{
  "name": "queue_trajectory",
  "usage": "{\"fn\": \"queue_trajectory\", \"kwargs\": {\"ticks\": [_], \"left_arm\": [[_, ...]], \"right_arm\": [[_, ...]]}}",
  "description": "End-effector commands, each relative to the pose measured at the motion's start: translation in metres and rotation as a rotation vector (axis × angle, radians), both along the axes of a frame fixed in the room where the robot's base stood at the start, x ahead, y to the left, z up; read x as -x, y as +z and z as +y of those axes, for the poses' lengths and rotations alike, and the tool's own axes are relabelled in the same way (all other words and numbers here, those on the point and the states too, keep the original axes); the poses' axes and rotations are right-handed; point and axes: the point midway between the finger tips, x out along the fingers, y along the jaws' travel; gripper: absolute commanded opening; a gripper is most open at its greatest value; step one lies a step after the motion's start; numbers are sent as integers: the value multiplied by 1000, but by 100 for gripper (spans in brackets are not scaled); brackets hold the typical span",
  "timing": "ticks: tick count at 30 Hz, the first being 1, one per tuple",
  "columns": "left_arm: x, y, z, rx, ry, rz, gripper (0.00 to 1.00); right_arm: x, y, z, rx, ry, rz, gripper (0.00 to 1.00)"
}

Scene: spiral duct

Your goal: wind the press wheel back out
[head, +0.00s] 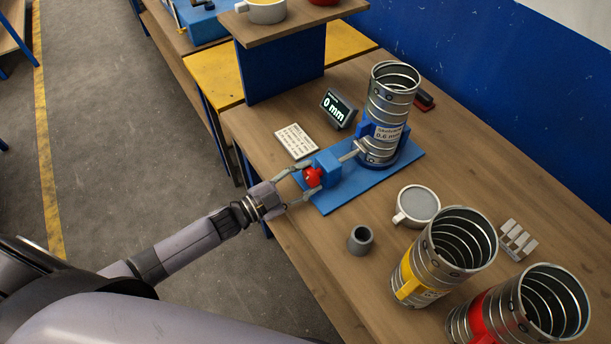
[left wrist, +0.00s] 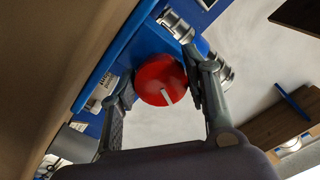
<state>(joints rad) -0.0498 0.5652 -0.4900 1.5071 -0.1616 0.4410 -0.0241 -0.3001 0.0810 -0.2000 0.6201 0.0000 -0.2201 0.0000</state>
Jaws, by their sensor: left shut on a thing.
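The red press wheel (head: 312,177) sits on the front of a blue block (head: 327,166) on a blue base plate (head: 345,197). My left gripper (head: 306,181) is shut on the wheel, one finger on each side. In the left wrist view the red wheel (left wrist: 161,82), with a pale mark on its face, is between the two fingers (left wrist: 160,90). A metal rod (head: 350,153) runs from the block toward an upright spiral duct (head: 384,142) with a "0.6 mm" label. A small display (head: 339,108) reads "0 mm". My right gripper is not in view.
A white card (head: 295,140) lies left of the plate. A grey cup (head: 360,239), a grey-filled mug (head: 417,204), a yellow-marked duct (head: 440,258) and a red-marked duct (head: 520,308) stand nearer me. A raised shelf (head: 290,25) stands behind.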

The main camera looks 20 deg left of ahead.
Motion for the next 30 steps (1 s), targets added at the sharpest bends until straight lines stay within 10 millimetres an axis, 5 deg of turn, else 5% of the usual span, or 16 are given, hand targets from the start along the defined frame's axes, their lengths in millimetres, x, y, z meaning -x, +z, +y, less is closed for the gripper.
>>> {"fn": "queue_trajectory", "kwargs": {"ticks": [15,30], "left_arm": [[1,-1,-1,277,0,219,16],[1,-2,-1,338,2,266,16]], "right_arm": [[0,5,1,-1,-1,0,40],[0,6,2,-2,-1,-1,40]]}}
